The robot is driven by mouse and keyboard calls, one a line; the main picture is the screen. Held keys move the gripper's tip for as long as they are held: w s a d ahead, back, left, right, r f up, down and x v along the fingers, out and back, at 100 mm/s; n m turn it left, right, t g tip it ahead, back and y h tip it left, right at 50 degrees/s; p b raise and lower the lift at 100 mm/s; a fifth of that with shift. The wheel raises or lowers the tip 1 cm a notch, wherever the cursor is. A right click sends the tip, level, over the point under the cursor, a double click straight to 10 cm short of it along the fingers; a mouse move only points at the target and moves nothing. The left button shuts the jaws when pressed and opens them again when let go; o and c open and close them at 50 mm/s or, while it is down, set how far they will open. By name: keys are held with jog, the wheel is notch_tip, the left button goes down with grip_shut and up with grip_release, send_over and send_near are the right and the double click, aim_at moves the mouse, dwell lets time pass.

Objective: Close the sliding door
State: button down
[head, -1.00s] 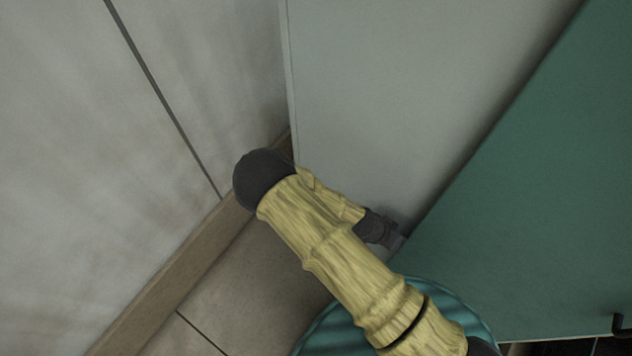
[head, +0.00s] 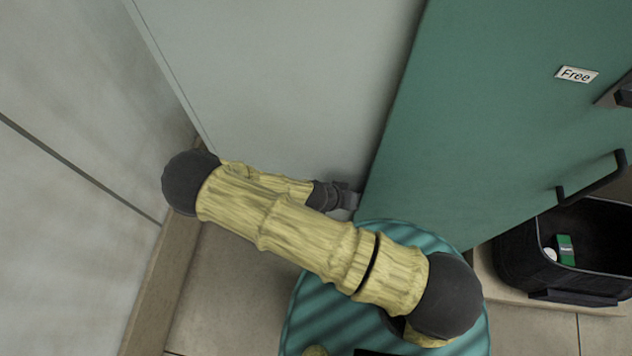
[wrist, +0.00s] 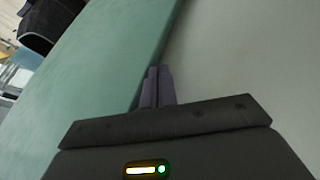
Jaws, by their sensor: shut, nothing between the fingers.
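A green door panel (head: 480,120) fills the right of the head view. It has a black bar handle (head: 592,180) and a white "Free" label (head: 577,74). The same green panel (wrist: 85,85) shows at the left of the wrist view. My gripper (head: 352,198) is at the panel's left edge, low down, where the green meets a pale grey panel (head: 285,80). In the wrist view my gripper's fingers (wrist: 157,86) are together and empty, pointing along that edge. Whether they touch the panel I cannot tell.
A black bin (head: 515,258) with a small green box (head: 566,250) in it stands at the lower right, below the handle. A pale wall (head: 70,120) with a brown skirting strip (head: 160,265) runs along the left. Tiled floor (head: 230,290) shows between.

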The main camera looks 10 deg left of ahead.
jog(key=s+a+r+p, duration=0.1)
jog(key=s+a+r, duration=0.2)
jog(key=a+r, duration=0.5)
jog(key=shift+s, duration=0.4)
jog(key=shift+w, duration=0.1)
